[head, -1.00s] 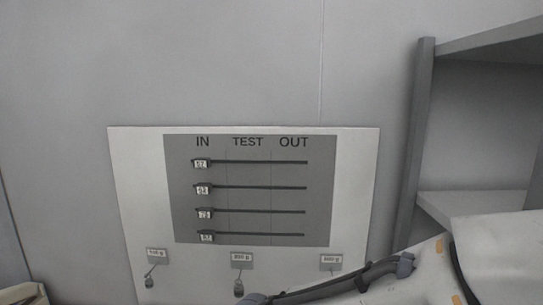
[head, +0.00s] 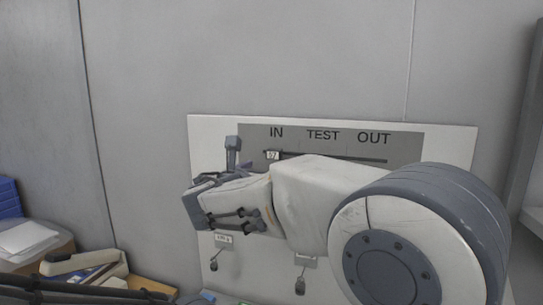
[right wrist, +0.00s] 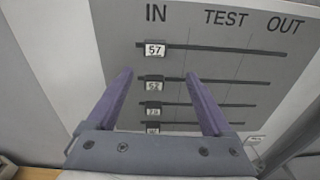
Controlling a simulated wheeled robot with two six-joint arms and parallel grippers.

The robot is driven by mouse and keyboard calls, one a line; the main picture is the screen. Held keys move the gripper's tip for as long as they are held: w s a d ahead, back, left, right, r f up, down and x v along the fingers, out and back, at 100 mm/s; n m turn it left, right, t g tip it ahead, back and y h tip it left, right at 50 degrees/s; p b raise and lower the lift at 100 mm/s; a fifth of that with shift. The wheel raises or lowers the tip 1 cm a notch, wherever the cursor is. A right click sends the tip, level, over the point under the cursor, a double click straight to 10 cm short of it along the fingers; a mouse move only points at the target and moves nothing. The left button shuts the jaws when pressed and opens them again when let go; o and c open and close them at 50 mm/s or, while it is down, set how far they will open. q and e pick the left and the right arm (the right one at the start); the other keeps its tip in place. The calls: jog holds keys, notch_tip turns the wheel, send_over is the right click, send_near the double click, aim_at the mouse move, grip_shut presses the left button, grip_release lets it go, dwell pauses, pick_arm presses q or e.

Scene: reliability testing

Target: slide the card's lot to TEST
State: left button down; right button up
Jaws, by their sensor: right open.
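A grey panel (head: 408,150) with IN, TEST (head: 323,135) and OUT columns is on a white wall board. Several dark slots cross it. The top slider, labelled 57 (head: 272,155), sits at the IN end; it also shows in the right wrist view (right wrist: 154,50). Lower sliders, the second (right wrist: 154,83) and third (right wrist: 153,110), sit under IN too; their numbers are hard to read. My right gripper (head: 238,158) is left of the top slider in the head view. In the right wrist view its open, empty fingers (right wrist: 157,78) straddle the slider column. No card shows. My left gripper is not visible.
A bench with a stapler-like object (head: 82,262) and papers (head: 27,238) is at lower left. My right arm hides the lower panel.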

aim_at(272, 153)
jog(key=shift+n+t, duration=0.3)
jog(key=shift+t, duration=0.1)
jog(key=p+x, duration=0.1)
jog(key=x, duration=0.2)
jog(key=p+x, duration=0.2)
jog(key=x, duration=0.1)
jog(key=r+p+x, duration=0.1)
jog(key=x, duration=0.2)
jog(key=shift+w+a+p, duration=0.3)
jog(key=shift+w, duration=0.1)
jog(key=shift+w+d, duration=0.2)
jog(key=shift+w, duration=0.3)
grip_shut()
